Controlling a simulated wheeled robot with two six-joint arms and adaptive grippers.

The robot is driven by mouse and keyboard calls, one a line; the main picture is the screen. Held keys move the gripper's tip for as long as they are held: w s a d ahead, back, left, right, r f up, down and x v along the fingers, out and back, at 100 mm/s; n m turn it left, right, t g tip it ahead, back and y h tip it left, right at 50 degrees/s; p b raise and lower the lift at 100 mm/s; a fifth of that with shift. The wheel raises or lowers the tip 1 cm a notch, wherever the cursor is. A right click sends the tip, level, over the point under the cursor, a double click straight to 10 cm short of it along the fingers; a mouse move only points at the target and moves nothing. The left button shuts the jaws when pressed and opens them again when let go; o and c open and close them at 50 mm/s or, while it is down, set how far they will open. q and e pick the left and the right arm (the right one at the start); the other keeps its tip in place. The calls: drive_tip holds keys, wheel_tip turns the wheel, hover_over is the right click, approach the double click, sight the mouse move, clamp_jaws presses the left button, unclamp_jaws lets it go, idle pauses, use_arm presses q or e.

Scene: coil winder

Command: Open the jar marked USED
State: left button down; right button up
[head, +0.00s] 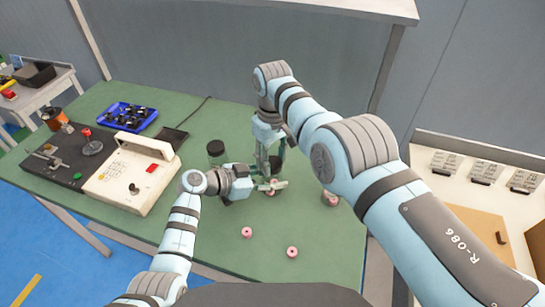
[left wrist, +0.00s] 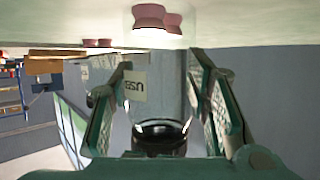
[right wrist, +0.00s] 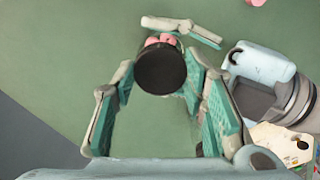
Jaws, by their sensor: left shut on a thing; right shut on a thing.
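The clear jar marked USED (left wrist: 134,86) shows upside down in the left wrist view, with pink bobbins (left wrist: 158,18) at its bottom end. My left gripper (head: 271,185) is shut on the jar's body from the side; its fingers flank the glass in the left wrist view (left wrist: 165,95). The dark round lid (right wrist: 160,70) is between the fingertips of my right gripper (right wrist: 158,76), which is shut on it from above. In the head view my right gripper (head: 268,160) hides most of the jar. I cannot tell whether the lid is seated or loose.
Another dark-lidded jar (head: 215,148) stands just left of my grippers. Loose pink bobbins (head: 246,231) (head: 292,251) lie on the green table in front. A cream coil winder (head: 132,175) and a blue tray (head: 127,117) of dark parts are at the left. The front right of the tabletop is mostly clear.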

sight(273, 162)
idle(0.4)
drive_tip(key=shift+r, duration=1.1)
wheel_tip(273, 162, up, 4)
drive_tip(key=shift+r, duration=0.1)
use_arm(q)
drive_tip(key=c, duration=0.8)
unclamp_jaws()
